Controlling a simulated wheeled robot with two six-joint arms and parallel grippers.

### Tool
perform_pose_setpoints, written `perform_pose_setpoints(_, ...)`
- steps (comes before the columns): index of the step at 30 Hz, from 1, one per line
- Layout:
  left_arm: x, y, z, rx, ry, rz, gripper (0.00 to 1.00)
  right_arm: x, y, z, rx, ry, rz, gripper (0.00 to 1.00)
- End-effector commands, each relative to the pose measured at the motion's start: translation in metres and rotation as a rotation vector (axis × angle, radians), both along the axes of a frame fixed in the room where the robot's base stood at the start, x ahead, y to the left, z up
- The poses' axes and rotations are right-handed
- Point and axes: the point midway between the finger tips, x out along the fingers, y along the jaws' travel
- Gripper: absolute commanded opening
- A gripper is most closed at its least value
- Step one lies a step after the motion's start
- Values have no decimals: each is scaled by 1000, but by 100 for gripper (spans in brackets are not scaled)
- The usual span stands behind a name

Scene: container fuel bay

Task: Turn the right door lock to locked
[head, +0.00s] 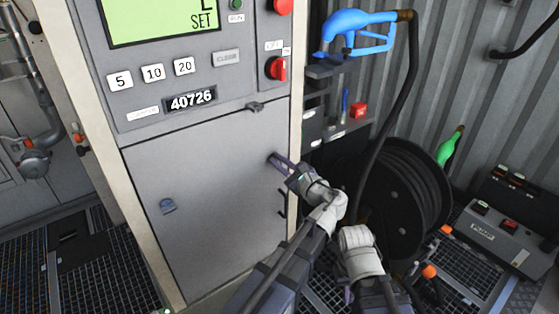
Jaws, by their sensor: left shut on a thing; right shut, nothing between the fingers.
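A grey cabinet door (205,205) is shut below the control panel. My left gripper (280,163) is at the door's right side, shut on the right door lock. The fingers cover most of that lock, so I cannot tell which way it is turned. My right arm's white wrist (360,250) is to the right of my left forearm and apart from the door. The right fingers cannot be made out; nothing shows held there.
The panel above has a green display (160,20), number buttons and a red knob (277,68). A blue nozzle (355,30) hangs on the right, its hose dropping to a black reel (412,185). A pump box (495,232) stands far right. Floor is grating.

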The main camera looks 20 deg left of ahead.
Motion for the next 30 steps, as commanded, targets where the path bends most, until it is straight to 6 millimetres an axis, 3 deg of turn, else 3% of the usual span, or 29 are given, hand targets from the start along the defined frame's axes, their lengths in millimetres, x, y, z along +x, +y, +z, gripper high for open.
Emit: perform_pose_setpoints(30, 0, 1, -6, -553, -715, -10, 0, 0, 0, -8, 0, 0, 0, 0)
